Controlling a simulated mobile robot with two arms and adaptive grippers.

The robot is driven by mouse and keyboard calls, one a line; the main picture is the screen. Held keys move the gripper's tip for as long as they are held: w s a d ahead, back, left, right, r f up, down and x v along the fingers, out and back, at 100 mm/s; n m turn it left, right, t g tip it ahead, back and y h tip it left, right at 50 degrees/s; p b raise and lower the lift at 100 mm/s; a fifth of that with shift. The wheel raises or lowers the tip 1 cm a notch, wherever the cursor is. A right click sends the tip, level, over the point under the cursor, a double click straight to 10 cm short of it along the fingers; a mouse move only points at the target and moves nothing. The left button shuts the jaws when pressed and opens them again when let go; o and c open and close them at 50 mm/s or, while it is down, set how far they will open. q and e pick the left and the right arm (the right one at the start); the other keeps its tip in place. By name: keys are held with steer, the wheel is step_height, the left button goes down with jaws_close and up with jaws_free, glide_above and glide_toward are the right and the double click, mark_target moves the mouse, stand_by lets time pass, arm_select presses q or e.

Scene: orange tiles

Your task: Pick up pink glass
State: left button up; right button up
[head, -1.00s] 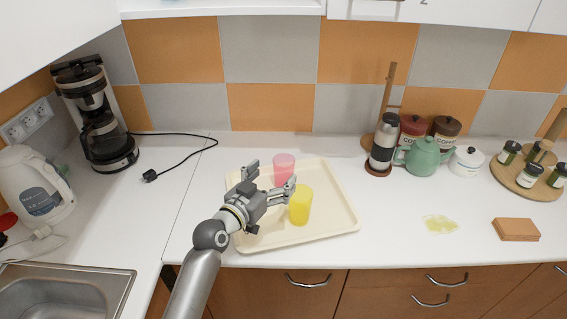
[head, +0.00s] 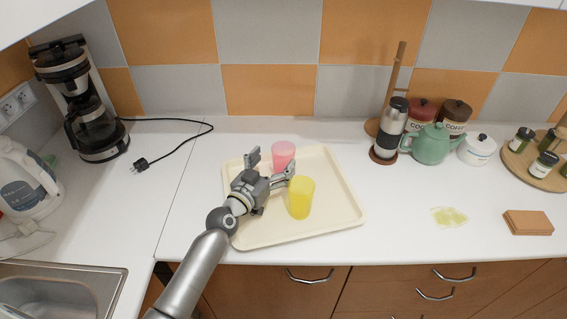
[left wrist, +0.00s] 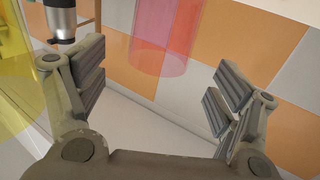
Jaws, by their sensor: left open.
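The pink glass (head: 283,154) stands upright on the cream tray (head: 336,214), toward its back edge. It also shows in the left wrist view (left wrist: 164,45), ahead of and between the open fingers, not touching them. A yellow glass (head: 301,198) stands on the tray nearer the front, just right of my gripper; its see-through side fills the left edge of the left wrist view (left wrist: 22,60). My left gripper (head: 271,164) is open and empty over the tray, its fingers pointing at the pink glass. My right gripper is in neither view.
A metal flask (head: 390,130), a green teapot (head: 431,144) and canisters stand at the back right. A coffee maker (head: 85,100) with a black cable is at the left. Sponge-like brown blocks (head: 528,222) lie at the far right. The counter right of the tray is mostly clear.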

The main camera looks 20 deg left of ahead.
arm_select(q)
steer(key=shift+x, duration=0.85)
steer(key=x, duration=0.3)
steer(key=shift+w, duration=0.2)
steer(key=shift+w+d, duration=0.15)
steer(key=shift+w, duration=0.15)
steer(key=shift+s+r, duration=0.1)
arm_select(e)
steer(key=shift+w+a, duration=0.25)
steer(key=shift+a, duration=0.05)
arm_select(q)
steer(key=c, duration=1.1)
steer(key=shift+c, duration=0.7)
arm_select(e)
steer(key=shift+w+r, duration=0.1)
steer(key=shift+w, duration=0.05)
arm_select(q)
steer(key=shift+r, duration=0.1)
